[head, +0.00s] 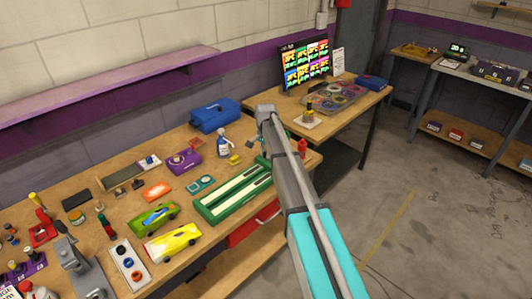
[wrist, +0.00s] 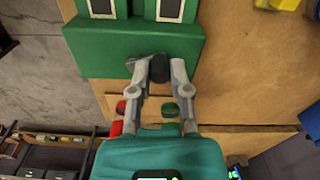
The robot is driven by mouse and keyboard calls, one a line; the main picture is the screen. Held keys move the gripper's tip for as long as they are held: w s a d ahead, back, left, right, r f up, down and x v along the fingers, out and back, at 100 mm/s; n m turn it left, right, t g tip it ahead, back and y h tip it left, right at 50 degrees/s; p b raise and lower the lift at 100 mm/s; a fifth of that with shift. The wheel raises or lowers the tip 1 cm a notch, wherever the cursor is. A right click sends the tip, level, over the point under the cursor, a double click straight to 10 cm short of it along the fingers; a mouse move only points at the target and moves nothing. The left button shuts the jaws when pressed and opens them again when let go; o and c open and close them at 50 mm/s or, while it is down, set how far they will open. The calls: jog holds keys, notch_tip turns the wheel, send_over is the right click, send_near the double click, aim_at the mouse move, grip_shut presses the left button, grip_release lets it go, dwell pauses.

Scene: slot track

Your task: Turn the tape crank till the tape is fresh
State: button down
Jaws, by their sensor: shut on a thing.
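The green tape block (head: 213,213) lies near the front edge of the bench and carries two long pale strips with dark patches along them. In the wrist view the end of the green block (wrist: 125,48) is at the top, with the near ends of both strips on it. A black knob (wrist: 159,66), which looks like the crank handle, stands at that end. My gripper (wrist: 158,73) is shut on the knob, one finger on each side. How worn the tape is cannot be told.
A green car (head: 154,219) and a yellow car (head: 172,243) lie left of the block. A spray bottle (head: 223,146) and a blue toolbox (head: 215,115) stand behind it. A red bottle (head: 302,147) is close right of my arm.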

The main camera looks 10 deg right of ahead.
jog(key=c, duration=0.6)
grip_release()
jog(key=shift+s+n, duration=0.1)
jog(key=shift+n, duration=0.2)
